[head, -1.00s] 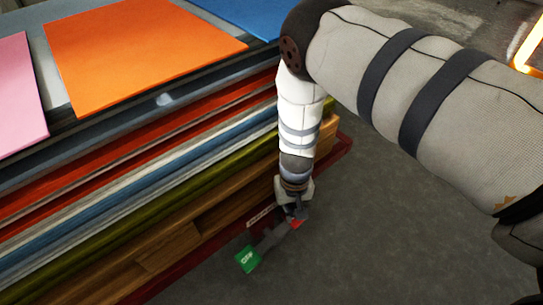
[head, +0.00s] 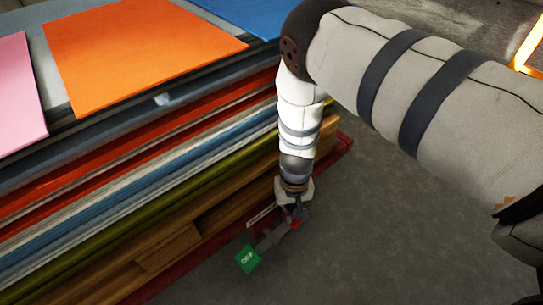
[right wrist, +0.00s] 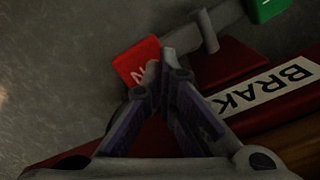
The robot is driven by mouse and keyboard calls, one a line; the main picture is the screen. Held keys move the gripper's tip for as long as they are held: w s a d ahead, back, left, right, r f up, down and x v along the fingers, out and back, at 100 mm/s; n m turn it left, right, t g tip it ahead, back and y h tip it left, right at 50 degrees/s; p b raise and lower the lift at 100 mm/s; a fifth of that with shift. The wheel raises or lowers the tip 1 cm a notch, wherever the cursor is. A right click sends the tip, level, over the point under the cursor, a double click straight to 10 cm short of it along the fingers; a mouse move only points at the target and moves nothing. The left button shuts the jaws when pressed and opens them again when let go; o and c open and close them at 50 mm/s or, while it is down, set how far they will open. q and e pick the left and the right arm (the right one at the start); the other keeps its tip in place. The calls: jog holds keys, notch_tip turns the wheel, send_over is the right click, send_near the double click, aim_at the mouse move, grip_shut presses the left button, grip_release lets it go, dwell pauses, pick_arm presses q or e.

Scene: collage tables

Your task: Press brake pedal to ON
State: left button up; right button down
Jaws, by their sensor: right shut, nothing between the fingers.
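The brake pedal is a grey bar (head: 270,238) low beside the table's base, with a green OFF plate (head: 247,259) at its near end and a red plate at the other. In the right wrist view the red plate (right wrist: 138,62) shows part of its ON lettering, and the green plate (right wrist: 268,9) is at the top right. My right gripper (head: 296,213) points down at the red end, shut and empty. In the right wrist view its fingertips (right wrist: 164,62) are over the red plate's edge, seeming to touch it; they hide part of it. My left gripper is not in view.
A white label reading BRAK (right wrist: 262,90) is on the red base beside the pedal. The layered table (head: 130,150) fills the left, with orange (head: 140,50), pink (head: 15,95) and blue sheets on top. Grey floor (head: 400,240) is clear at right.

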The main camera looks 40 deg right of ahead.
jog(key=shift+f+b, duration=0.85)
jog(key=shift+f, duration=0.9)
dwell(0.5)
jog(key=shift+r, duration=0.1)
jog(key=shift+r+p, duration=2.25)
jog(key=shift+r, duration=1.3)
jog(key=shift+f, duration=0.1)
